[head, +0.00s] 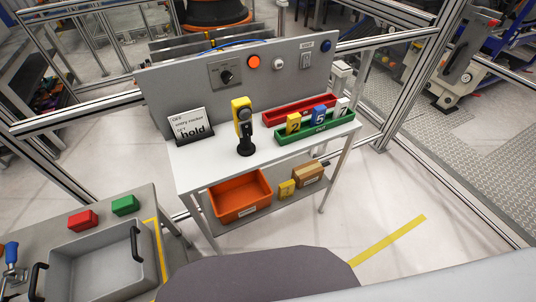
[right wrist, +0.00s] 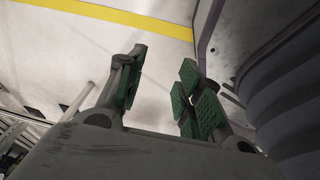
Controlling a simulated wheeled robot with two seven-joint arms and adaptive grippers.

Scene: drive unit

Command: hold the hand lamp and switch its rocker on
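The hand lamp (head: 242,124) is yellow and black and stands upright on a black base on the white bench top, near its middle. A dark round part shows on its front; I cannot make out the rocker's position. Neither gripper shows in the head view, and none touches the lamp. My right gripper (right wrist: 157,92) shows in the right wrist view, with green finger pads spread apart and nothing between them. Pale floor with a yellow line lies beyond it. My left gripper is not in view.
A green rack (head: 317,130) with numbered blocks and a red tray (head: 290,110) stand right. A grey panel (head: 180,82) rises behind. An orange bin (head: 241,196) sits on the lower shelf. A grey tray (head: 100,272) is at lower left.

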